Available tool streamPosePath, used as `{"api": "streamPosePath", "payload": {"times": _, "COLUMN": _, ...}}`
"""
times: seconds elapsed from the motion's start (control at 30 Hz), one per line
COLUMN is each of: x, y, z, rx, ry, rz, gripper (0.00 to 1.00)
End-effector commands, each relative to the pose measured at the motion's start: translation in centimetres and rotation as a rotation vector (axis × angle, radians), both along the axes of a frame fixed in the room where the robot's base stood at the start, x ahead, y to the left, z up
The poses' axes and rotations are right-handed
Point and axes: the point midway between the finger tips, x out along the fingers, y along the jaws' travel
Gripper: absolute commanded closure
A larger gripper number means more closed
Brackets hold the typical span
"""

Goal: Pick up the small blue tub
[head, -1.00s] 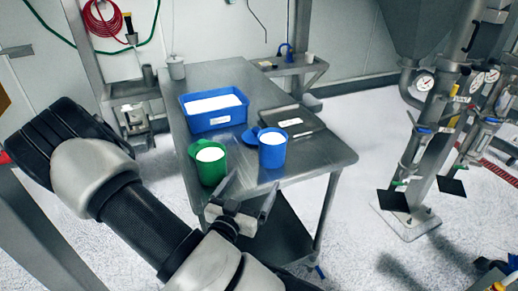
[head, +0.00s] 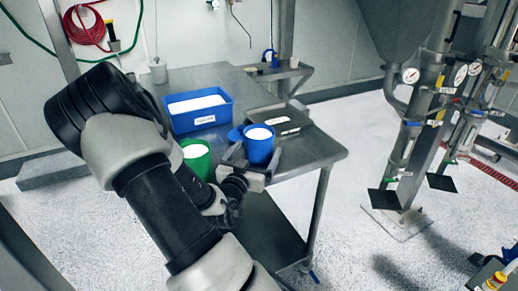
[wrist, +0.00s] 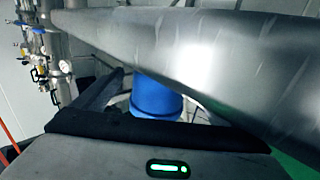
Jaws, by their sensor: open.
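The small blue tub (head: 259,150) is round, full of white powder, and stands upright on the metal table (head: 312,150). A blue tab or handle sticks out at its left. My gripper (head: 253,157) is open at table height, with its fingers at the left and right of the tub's near side. I cannot tell whether they touch it. In the wrist view the tub (wrist: 156,97) shows as a blue cylinder beyond the gripper body, with a dark finger to its left. A grey metallic surface hides part of it there.
A green tub (head: 196,158) of white powder stands close at the left, partly hidden by my arm. A larger blue rectangular bin (head: 200,118) with white powder is behind it. A dark flat tray (head: 280,121) lies behind the blue tub. Clear table lies to the right.

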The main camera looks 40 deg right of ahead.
Motion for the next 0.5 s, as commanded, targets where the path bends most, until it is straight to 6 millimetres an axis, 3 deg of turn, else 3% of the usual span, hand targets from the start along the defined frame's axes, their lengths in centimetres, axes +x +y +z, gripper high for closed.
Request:
{"api": "streamPosePath", "payload": {"times": 0.2, "x": 1.3, "y": -2.4, "z": -0.1, "rx": 0.0, "ry": -0.001, "rz": -0.001, "gripper": 0.08}}
{"api": "streamPosePath", "payload": {"times": 0.47, "x": 1.4, "y": -2.6, "z": -0.1, "rx": 0.0, "ry": 0.0, "rz": 0.0, "gripper": 0.08}}
{"api": "streamPosePath", "payload": {"times": 0.5, "x": 1.4, "y": -2.6, "z": -0.1, "rx": 0.0, "ry": 0.0, "rz": 0.0, "gripper": 0.15}}
